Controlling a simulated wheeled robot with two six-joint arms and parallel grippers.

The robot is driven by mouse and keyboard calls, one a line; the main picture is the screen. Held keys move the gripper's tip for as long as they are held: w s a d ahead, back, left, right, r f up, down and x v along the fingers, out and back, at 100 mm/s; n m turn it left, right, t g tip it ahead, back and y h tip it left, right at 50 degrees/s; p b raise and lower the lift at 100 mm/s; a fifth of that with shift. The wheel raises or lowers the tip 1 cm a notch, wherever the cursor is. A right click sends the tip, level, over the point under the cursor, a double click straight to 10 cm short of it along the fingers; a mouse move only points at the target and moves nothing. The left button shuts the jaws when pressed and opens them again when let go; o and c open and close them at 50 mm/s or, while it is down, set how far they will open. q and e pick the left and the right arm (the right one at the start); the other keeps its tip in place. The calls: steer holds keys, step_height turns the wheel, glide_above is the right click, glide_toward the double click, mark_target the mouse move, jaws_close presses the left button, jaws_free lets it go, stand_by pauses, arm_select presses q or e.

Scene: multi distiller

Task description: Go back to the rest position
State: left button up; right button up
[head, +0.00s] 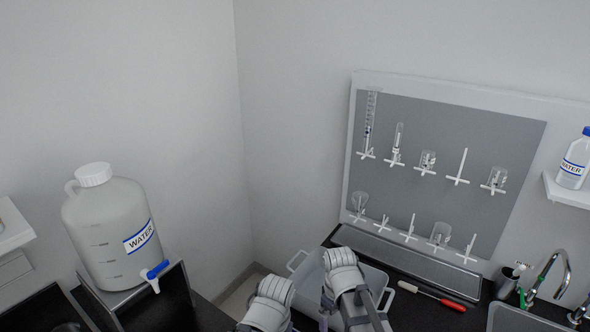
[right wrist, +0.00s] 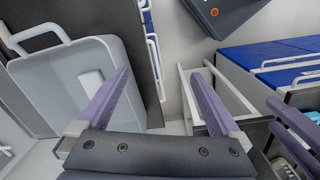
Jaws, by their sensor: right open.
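My right gripper (right wrist: 158,74) is open, with its two purple fingers apart and nothing between them in the right wrist view. In the head view its arm comes down over a pale grey bin with handles (head: 308,275); the arm hides part of the bin. The bin also shows in the right wrist view (right wrist: 105,60), beyond the left finger, with a small white flat piece inside. Two purple fingers of my left gripper (right wrist: 275,116) show at the right of the right wrist view. In the head view my left arm is at the bottom centre, its fingers mostly hidden.
A large water jug with a blue tap (head: 105,230) stands at the left. A pegboard with glassware (head: 450,130) hangs at the right. A red screwdriver (head: 452,305) lies on the black counter near a sink tap (head: 550,275). Open drawers (right wrist: 222,90) show in the wrist view.

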steer(key=s+a+f+m+b, duration=0.4)
steer(key=s+a+f, duration=0.1)
steer(key=s, duration=0.3)
steer(key=shift+s+h, duration=0.15)
steer(key=shift+h, duration=0.15)
steer(key=shift+f, duration=0.15)
stand_by(0.3)
